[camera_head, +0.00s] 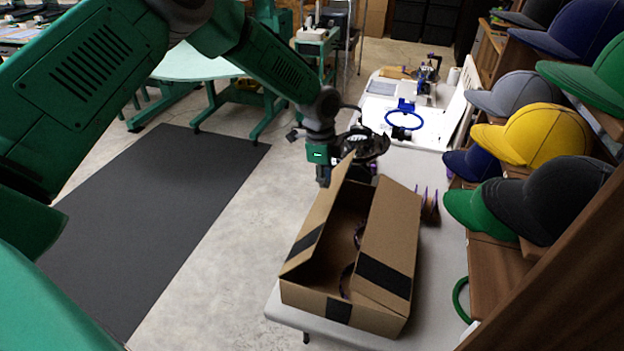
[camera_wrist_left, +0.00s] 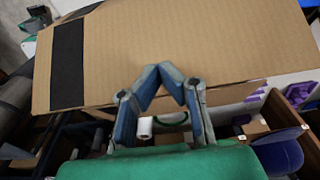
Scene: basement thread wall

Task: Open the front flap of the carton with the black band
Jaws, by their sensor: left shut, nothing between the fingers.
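The brown cardboard carton (camera_head: 308,297) with black tape bands stands on the grey table in the head view. Its left flap (camera_head: 322,215) is up, tilted outward. Its right flap (camera_head: 394,228) slopes beside the opening, with a black band (camera_head: 384,274) across it. Dark curved items (camera_head: 348,278) show inside. My left gripper (camera_head: 323,182) is at the far end of the left flap, shut and empty. In the left wrist view its fingertips (camera_wrist_left: 165,72) meet in front of a broad cardboard panel (camera_wrist_left: 200,45); contact cannot be told. My right gripper is not in view.
Caps, including a yellow one (camera_head: 535,135), sit on the wooden shelves at the right. Beyond the carton, the table (camera_head: 437,165) holds a blue ring (camera_head: 403,121) and other gear. A dark mat (camera_head: 165,205) lies on the clear floor to the left.

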